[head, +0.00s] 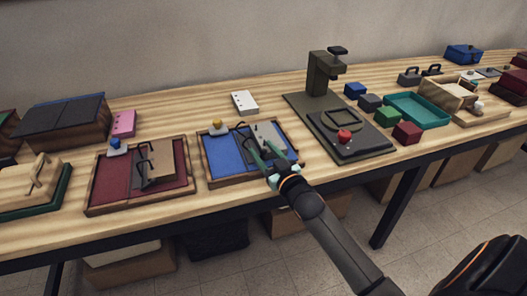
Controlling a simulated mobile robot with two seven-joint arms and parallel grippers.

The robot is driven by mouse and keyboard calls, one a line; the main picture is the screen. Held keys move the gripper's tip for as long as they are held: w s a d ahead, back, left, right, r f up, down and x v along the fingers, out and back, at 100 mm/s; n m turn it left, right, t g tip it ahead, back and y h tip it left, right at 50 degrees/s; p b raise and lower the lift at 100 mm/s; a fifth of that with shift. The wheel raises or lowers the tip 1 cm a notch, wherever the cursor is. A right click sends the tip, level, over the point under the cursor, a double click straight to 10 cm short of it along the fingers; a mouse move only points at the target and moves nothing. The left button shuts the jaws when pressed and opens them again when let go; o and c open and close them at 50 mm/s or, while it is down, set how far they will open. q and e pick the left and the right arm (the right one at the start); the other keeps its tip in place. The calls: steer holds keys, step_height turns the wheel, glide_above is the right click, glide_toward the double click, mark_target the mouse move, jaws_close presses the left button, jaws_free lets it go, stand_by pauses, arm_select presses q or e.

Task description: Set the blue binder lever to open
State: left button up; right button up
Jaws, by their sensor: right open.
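The blue binder (224,155) lies open on the table, with a blue panel on its left and a grey panel on its right in a wooden frame. Dark curved metal parts (239,129) stand near its middle; I cannot tell which part is the lever or how it is set. A yellow knob on a pale base (217,125) sits at its far left edge. My right gripper (263,152) is open, with green fingers low over the grey panel, partly hiding it and the metal parts. Contact cannot be told. My left gripper is not in view.
A dark red binder (109,181) with a blue knob lies to the left. A white punched block (244,102) lies behind.

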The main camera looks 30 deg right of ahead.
steer(key=shift+w, duration=0.15)
jaws_close()
stand_by(0.4)
